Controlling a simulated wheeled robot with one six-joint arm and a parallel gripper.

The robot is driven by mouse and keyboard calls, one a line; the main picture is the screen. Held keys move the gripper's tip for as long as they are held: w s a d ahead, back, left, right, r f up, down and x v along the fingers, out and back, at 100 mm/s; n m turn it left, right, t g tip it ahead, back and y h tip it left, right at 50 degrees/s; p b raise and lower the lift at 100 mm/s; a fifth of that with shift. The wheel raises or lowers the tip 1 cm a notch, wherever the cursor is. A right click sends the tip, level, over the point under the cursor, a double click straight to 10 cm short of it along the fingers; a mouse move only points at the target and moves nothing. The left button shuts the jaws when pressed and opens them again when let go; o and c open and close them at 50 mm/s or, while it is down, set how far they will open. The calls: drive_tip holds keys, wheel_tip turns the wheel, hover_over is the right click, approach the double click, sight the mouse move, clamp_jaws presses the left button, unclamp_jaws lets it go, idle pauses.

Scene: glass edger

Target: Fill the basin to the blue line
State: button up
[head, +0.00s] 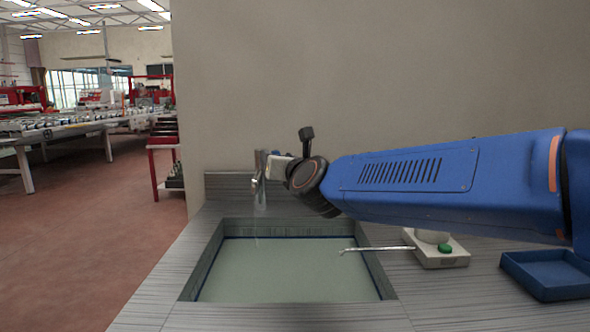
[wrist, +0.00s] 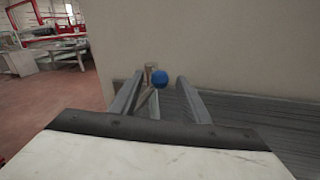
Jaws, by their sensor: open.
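The basin (head: 192,272) is sunk in the grey counter and holds pale grey-green water (head: 285,272). The dark blue line (head: 300,236) runs around its inner wall, right at the water's edge; I cannot tell whether any gap is left. The metal tap (head: 261,200) stands behind the basin, with a faint pale streak below it that may be running water. My gripper (head: 259,180) is at the top of the tap.
A white device (head: 440,256) with a green button stands right of the basin, its thin bent rod reaching over the rim. A blue tray (head: 548,278) lies farther right. A plain wall (head: 370,80) rises close behind the tap. Open floor (head: 80,240) lies to the left.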

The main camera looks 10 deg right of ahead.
drive_tip(key=v, duration=1.4)
